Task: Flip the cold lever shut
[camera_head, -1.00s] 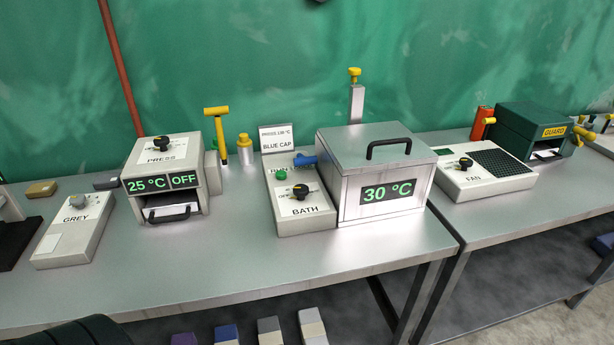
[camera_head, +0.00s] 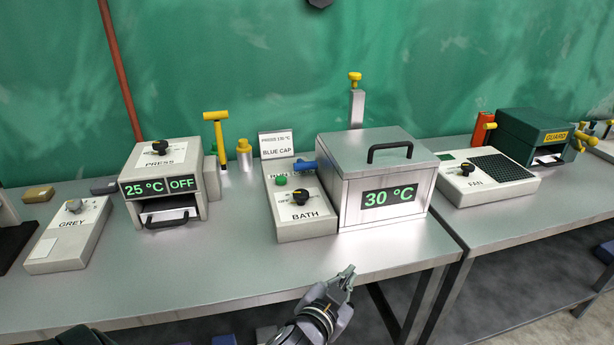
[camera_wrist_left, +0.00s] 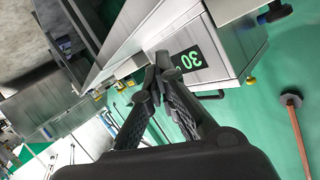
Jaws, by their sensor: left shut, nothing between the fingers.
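No label in view reads "cold". A blue lever (camera_head: 304,164) sticks out at the left side of the steel bath tank (camera_head: 410,183), beside the control box marked BATH. It points left and looks roughly level; whether it is open or shut I cannot tell. A blue part, seemingly this lever, shows at the top right of the left wrist view (camera_wrist_left: 274,12). My left gripper (camera_head: 346,272) is shut and empty, in front of the table's front edge, below and apart from the tank. In the left wrist view its fingertips (camera_wrist_left: 163,64) meet before the tank front. My right gripper is not in view.
The bath control box (camera_head: 307,225) has a green button and black knob. Left stand the press (camera_head: 140,205) and the grey box (camera_head: 75,240); a yellow-handled post (camera_head: 218,135) stands behind. The fan unit (camera_head: 485,180) is right. The tabletop before the bath is clear.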

